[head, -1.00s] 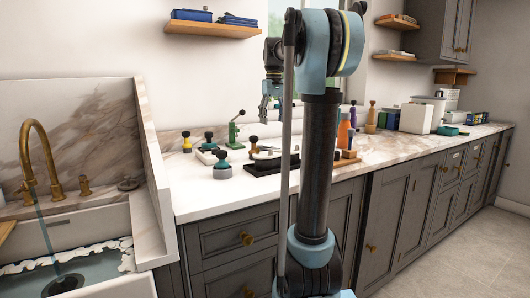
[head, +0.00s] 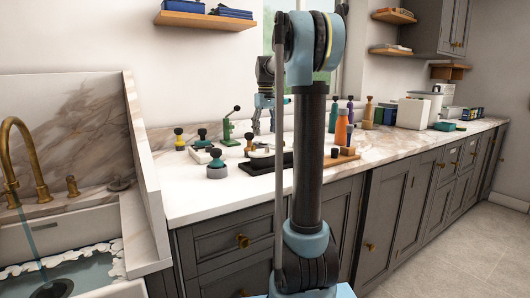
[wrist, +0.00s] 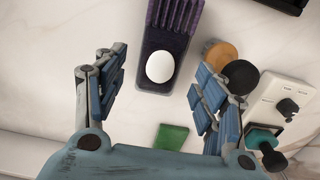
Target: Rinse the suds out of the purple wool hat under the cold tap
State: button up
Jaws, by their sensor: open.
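I cannot make out a purple wool hat in either view. The brass tap (head: 22,150) stands at the far left in the head view. A thin stream of water (head: 30,240) runs from it into the white sink (head: 132,290), where white suds (head: 65,258) float around the edge of the water. My gripper (head: 265,128) is open above the counter, partly beside my own arm. In the wrist view its spread fingers (wrist: 157,75) hang over a dark tray (wrist: 155,84) holding a purple ribbed thing (wrist: 175,20) and a white oval object (wrist: 160,67). Nothing is held.
The counter (head: 190,205) holds several knobbed tools, a green lever press (head: 228,128) and an orange bottle (head: 341,128). A marble side panel (head: 148,185) separates sink from counter. In the wrist view a green block (wrist: 171,137) lies near the fingers. Bare counter shows at the front.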

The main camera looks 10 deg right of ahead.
aim_at(265, 144)
jog(key=shift+s+f, duration=0.2)
jog(key=shift+f, duration=1.7)
jog(key=shift+s+f, duration=0.15)
jog(key=shift+f, duration=1.7)
jog(key=c, duration=0.9)
jog(key=shift+r, duration=0.1)
